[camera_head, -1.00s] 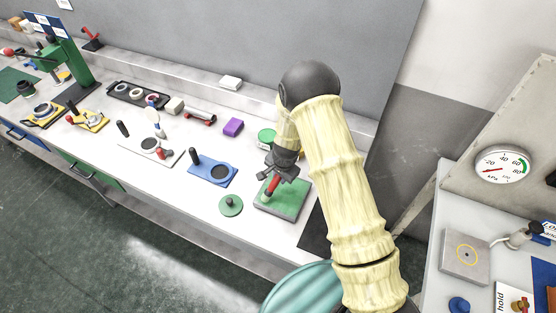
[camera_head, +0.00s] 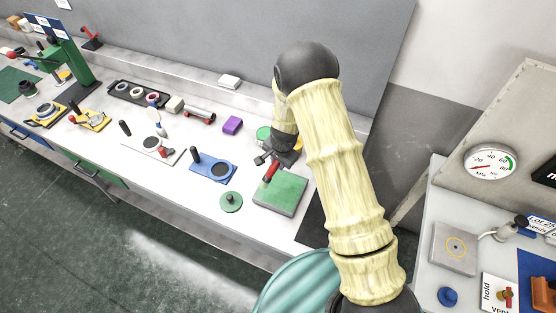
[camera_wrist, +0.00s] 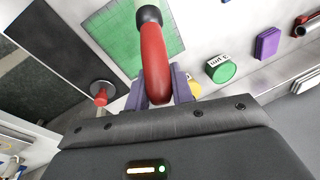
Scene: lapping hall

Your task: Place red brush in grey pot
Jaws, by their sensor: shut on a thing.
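My gripper (camera_wrist: 165,92) is shut on the red brush (camera_wrist: 152,62). Its red handle runs between the jaws, with a dark round part and a little white at the far end, cut off by the frame. In the head view the red brush (camera_head: 271,170) is tilted over the back left edge of a green block (camera_head: 283,193), below my gripper (camera_head: 278,158). I cannot pick out the grey pot for certain. A dark grey round thing (camera_wrist: 93,86) with a red piece shows in the wrist view; my arm hides that area in the head view.
Behind the block are a green pot (camera_wrist: 221,69), a partly hidden yellow pot (camera_wrist: 195,88) and a purple block (camera_head: 232,125). A green disc (camera_head: 231,202) and a blue plate (camera_head: 213,170) lie left. A black mat (camera_head: 313,228) lies right.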

